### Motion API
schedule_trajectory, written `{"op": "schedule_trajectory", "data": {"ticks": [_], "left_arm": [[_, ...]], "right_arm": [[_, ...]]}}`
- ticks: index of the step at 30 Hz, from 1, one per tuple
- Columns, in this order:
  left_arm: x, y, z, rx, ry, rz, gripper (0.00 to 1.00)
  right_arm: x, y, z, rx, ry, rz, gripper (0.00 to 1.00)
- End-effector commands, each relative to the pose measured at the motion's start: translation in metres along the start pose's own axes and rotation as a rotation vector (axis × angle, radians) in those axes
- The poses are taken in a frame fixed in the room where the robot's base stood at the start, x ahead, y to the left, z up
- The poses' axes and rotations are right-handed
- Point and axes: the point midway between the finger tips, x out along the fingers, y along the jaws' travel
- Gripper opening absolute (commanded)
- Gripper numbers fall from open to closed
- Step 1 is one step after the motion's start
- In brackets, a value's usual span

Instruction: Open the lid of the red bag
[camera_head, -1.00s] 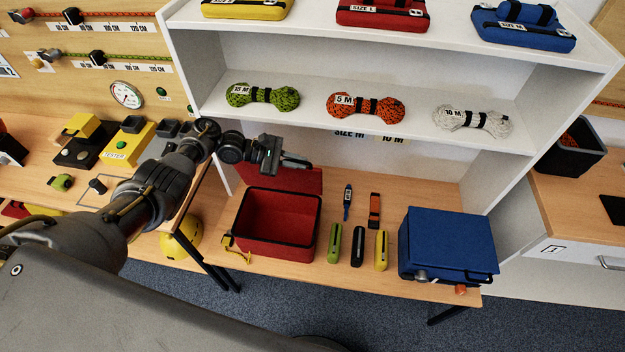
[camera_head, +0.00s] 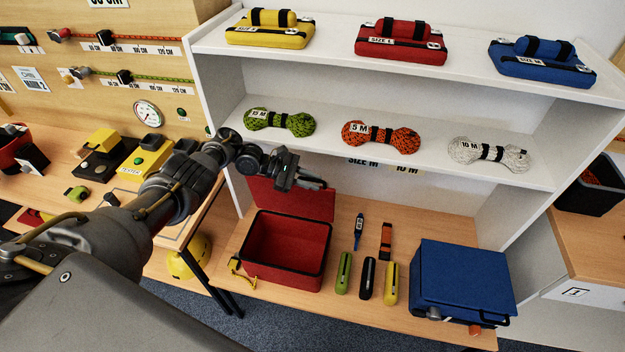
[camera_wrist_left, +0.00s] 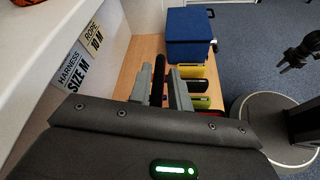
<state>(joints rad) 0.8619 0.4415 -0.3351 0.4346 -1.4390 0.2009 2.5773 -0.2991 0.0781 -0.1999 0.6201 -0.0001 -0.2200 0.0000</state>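The red bag (camera_head: 246,245) stands on the low wooden bench in the head view, its inside showing and empty. Its red lid (camera_head: 318,205) stands up at the back edge, swung away from the opening. My left gripper (camera_head: 322,184) is above and in front of the lid's upper part and hides some of it. I cannot tell if they touch. In the left wrist view its two grey fingers (camera_wrist_left: 161,92) are apart, with nothing clearly held between them. My right gripper (camera_wrist_left: 284,67) shows small and dark at the right edge of the left wrist view.
A blue box (camera_head: 463,275) stands at the bench's right. Green, black and yellow tools (camera_head: 367,278) lie between it and the bag, with a blue tool (camera_head: 358,231) and an orange strap (camera_head: 386,240) behind. The white shelf (camera_head: 400,170) with rope bundles overhangs the bench.

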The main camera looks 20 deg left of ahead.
Motion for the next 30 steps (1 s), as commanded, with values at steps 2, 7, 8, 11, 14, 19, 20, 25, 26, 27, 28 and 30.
{"op": "schedule_trajectory", "data": {"ticks": [2,7,8,11,14,19,20,25,26,27,28,30], "left_arm": [[0.001,0.001,0.001,0.002,-0.002,0.001,0.3],[0.001,0.002,0.003,0.004,-0.005,0.002,0.33],[0.001,0.002,0.003,0.004,-0.005,0.002,0.33],[0.0,0.002,0.003,0.005,-0.006,0.002,0.33],[-0.007,0.003,0.003,0.005,-0.004,0.003,0.33],[-0.037,0.003,0.002,0.008,-0.001,0.004,0.33],[-0.043,0.003,0.001,0.008,0.0,0.003,0.33],[-0.076,0.002,0.0,0.007,-0.001,0.003,0.33],[-0.08,0.002,0.0,0.007,-0.001,0.002,0.33],[-0.086,0.002,-0.001,0.006,-0.002,0.002,0.33],[-0.09,0.002,-0.001,0.006,-0.002,0.002,0.33],[-0.098,0.002,0.0,0.006,-0.003,0.002,0.33]], "right_arm": [[0.0,0.002,0.0,-0.001,0.0,0.002,0.36],[0.0,0.003,0.0,-0.001,0.0,0.003,0.36],[0.0,0.003,0.0,-0.001,0.0,0.003,0.36],[0.0,0.003,0.0,-0.001,0.0,0.003,0.36],[-0.001,0.003,0.0,-0.001,0.0,0.003,0.36],[-0.003,0.003,0.0,-0.001,0.0,0.003,0.36],[-0.002,0.003,0.0,-0.001,0.0,0.003,0.36],[0.001,0.002,0.001,-0.001,0.0,0.003,0.36],[0.002,0.002,0.001,-0.001,-0.001,0.003,0.36],[0.004,0.002,0.001,-0.001,-0.001,0.003,0.36],[0.005,0.002,0.001,-0.001,-0.001,0.003,0.36],[0.006,0.002,0.002,-0.001,-0.001,0.003,0.36]]}}
